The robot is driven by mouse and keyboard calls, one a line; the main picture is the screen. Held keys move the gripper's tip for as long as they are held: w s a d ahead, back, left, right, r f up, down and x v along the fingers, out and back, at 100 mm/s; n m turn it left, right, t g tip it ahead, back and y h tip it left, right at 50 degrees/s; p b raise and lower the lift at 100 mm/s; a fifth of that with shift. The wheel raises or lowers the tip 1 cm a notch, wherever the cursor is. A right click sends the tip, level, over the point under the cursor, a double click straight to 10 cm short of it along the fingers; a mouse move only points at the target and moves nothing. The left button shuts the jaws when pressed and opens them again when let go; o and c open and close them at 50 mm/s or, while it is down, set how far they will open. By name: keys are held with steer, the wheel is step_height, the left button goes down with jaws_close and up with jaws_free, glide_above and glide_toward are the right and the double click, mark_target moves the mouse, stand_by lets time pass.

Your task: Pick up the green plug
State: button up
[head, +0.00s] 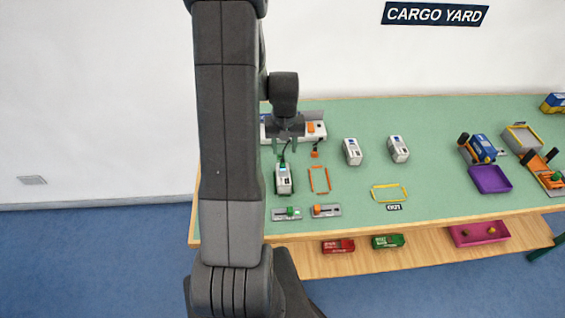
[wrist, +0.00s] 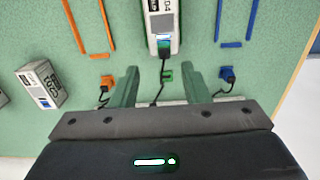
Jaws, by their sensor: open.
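The green plug (wrist: 164,48) appears to be the dark-and-green connector at the near end of a white unit (wrist: 162,18) in the wrist view. A black cable runs from it back between my fingers. The fingertips are short of the connector and hold nothing.
An orange plug (wrist: 106,81) lies left of my fingers and a blue plug (wrist: 227,74) lies right, both close. Another white container (wrist: 41,85) stands further left. Orange (head: 319,180) and blue outlines flank the unit.

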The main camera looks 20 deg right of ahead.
mark_target(282, 160)
steer(key=shift+s+a+f+p, duration=0.1)
steer(key=shift+f+p, duration=0.1)
steer(key=shift+f, duration=0.75)
steer(key=shift+a+f+p, duration=0.15)
steer(key=shift+f+p, duration=0.1)
steer(key=shift+f, duration=0.65)
steer(key=shift+s+a+f+p, duration=0.1)
steer(key=shift+f+p, duration=0.1)
steer(key=shift+f, duration=0.75)
jaws_close()
